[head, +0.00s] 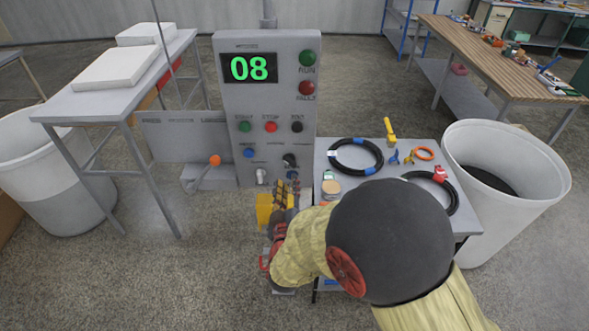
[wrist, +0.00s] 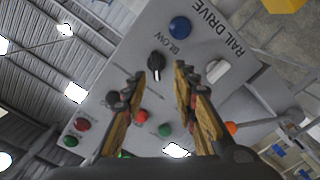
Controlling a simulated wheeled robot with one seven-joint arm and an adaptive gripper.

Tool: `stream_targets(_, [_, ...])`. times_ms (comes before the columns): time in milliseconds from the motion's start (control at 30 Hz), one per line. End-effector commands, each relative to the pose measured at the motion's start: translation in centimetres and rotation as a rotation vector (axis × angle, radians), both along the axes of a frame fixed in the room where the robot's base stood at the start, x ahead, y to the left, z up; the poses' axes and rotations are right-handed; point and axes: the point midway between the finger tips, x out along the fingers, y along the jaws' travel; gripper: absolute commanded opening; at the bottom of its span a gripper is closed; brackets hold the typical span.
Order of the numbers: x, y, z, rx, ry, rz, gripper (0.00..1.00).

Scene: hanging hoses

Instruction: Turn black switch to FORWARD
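The grey control panel (head: 230,110) stands upright ahead of me, with a green "08" display. The black switch (head: 290,159) is a knob low on its right side, just above my gripper (head: 286,190) in the head view. In the wrist view the panel appears rotated, and the black switch (wrist: 156,66) shows beyond and between the two fingertips. My gripper (wrist: 158,84) is open, with nothing between its fingers. It seems to be apart from the knob. I cannot read a FORWARD mark or tell the knob's setting.
A blue button (wrist: 180,27) and a pale switch (wrist: 217,71) sit near the knob. Red and green buttons show lower in the wrist view. A side table (head: 395,150) with black hoses and a white bin (head: 540,165) stand right. An orange-knobbed lever (head: 214,160) is left.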

Motion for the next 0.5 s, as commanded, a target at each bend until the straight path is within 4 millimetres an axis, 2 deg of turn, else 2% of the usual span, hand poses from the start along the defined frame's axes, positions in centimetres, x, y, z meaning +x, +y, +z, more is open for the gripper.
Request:
stream_targets(67, [0.1,-0.2,0.8,-0.035,-0.028,-0.005,0.29])
stream_targets(167, [0.7,-0.2,0.7,-0.050,-0.026,-0.006,0.29])
stream_targets(500, [5.6,-0.4,0.6,-0.049,-0.024,-0.005,0.29])
